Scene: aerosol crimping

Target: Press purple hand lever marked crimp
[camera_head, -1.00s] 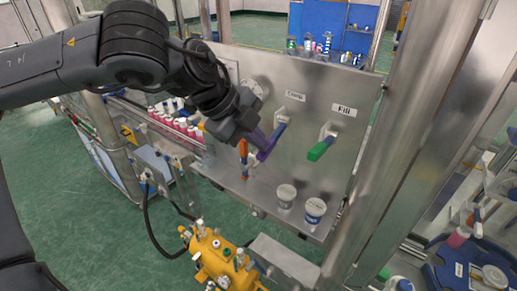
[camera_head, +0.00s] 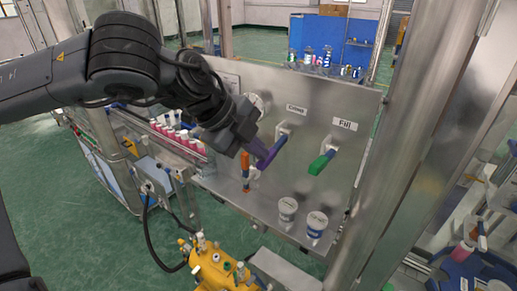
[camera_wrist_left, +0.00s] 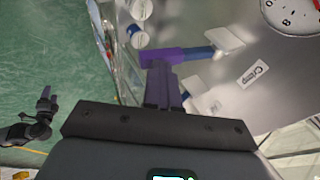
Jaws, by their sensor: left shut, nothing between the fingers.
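The purple lever (camera_head: 268,158), with a blue stem, sticks out from the steel panel below the label "Crimp" (camera_head: 296,107). It also shows in the left wrist view (camera_wrist_left: 175,55). My left gripper (camera_head: 256,148) is at the lever's left side, its purple fingers shut and empty. In the left wrist view the fingertips (camera_wrist_left: 160,70) overlap the lever's purple end; I cannot tell if they touch it. A black gripper with purple fingers, seemingly my right one (camera_wrist_left: 44,100), shows small at the left of the wrist view. Its opening is too small to tell.
A green lever (camera_head: 321,163) under "Fill" (camera_head: 345,124) is to the right. An orange handle (camera_head: 245,165) is close to the left. A steel post (camera_head: 385,150) stands at right.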

